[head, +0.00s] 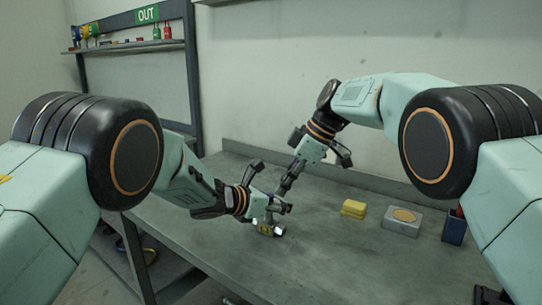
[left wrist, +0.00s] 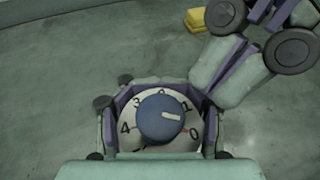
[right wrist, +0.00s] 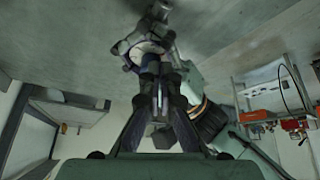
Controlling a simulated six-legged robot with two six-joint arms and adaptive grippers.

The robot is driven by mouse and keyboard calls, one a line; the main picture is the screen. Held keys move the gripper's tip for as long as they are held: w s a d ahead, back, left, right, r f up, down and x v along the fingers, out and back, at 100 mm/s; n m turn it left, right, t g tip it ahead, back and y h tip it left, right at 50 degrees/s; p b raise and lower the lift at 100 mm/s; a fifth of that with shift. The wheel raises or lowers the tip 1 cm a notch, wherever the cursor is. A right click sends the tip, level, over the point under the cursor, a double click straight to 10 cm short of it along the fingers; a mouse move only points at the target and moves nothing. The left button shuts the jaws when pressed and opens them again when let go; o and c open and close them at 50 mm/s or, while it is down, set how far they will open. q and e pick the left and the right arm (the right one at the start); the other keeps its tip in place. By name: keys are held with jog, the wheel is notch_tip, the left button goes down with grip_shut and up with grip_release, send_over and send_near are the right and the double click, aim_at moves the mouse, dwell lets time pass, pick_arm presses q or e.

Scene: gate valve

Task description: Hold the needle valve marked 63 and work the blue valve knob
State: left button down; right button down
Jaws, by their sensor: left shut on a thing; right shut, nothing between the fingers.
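The needle valve (head: 277,230) is held low over the bench by my left gripper (head: 264,208); I cannot tell whether it touches the bench. In the left wrist view, its blue knob (left wrist: 157,121) sits on a white numbered dial (left wrist: 129,113) between the left fingers, its pale pointer mark toward the right, between 1 and 0. No 63 marking is readable. My right gripper (head: 285,187) is shut and empty, pointing down close to the valve. In the left wrist view it shows at the upper right, apart from the knob. The dial also shows in the right wrist view (right wrist: 148,48), beyond the right fingertips.
A yellow block (head: 354,208), a grey box with a tan round top (head: 403,221) and a dark blue container (head: 455,227) stand on the right of the grey bench (head: 330,262). A shelf under an OUT sign (head: 147,15) stands behind left. The bench front is clear.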

jog(key=shift+f, duration=0.9)
jog(key=shift+w+a, duration=0.2)
jog(key=shift+a, duration=0.3)
jog(key=shift+d, duration=0.15)
jog(key=shift+s+d, duration=0.15)
jog(key=shift+d, duration=0.05)
notch_tip(320, 180, up, 6)
dwell(0.7)
jog(key=shift+d+r, duration=0.1)
